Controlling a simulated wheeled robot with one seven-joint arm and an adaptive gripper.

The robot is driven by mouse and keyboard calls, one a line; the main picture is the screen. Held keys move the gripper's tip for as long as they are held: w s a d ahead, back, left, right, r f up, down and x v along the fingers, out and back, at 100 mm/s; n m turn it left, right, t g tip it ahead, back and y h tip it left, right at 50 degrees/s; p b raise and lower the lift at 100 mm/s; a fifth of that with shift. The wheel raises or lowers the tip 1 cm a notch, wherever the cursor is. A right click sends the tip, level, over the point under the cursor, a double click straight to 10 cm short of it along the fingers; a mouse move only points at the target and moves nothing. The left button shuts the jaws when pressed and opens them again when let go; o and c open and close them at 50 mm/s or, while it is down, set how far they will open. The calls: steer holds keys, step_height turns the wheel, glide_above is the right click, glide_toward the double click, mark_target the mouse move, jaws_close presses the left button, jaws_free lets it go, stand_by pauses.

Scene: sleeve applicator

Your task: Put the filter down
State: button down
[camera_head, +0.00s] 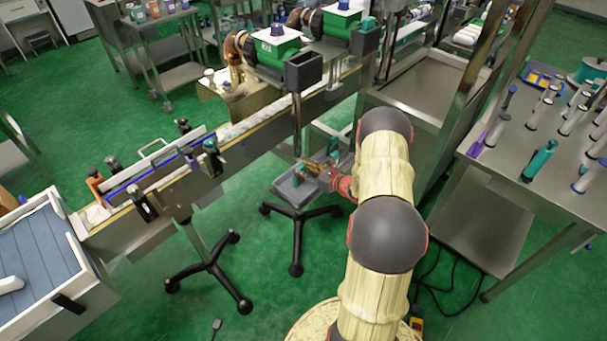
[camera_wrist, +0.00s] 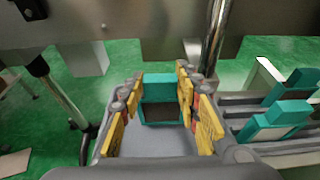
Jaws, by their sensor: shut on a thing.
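My gripper (camera_head: 322,168) is low beside the conveyor in the head view, over the right side of a grey tray on a wheeled stand. In the wrist view, the yellow-padded fingers of my gripper (camera_wrist: 160,108) are shut on a teal block-like piece with a dark face (camera_wrist: 160,88), which I take to be the filter. Its lower part is hidden between the fingers, and I cannot tell whether it touches anything below. The grey tray (camera_head: 292,194) also shows in the wrist view as a slotted rack (camera_wrist: 240,127), right of my fingers.
More teal pieces (camera_wrist: 275,118) stand in the rack, close to my right finger. A metal post (camera_wrist: 214,38) rises just behind the gripper. The conveyor (camera_head: 235,130) runs beside the tray. A steel table (camera_head: 500,170) with several tools stands at right.

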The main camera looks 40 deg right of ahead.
steer(key=shift+f, duration=0.85)
steer(key=shift+f+b, duration=0.2)
steer(key=shift+b, duration=0.15)
steer(key=c, duration=1.3)
jaws_free()
steer(key=shift+r, duration=0.1)
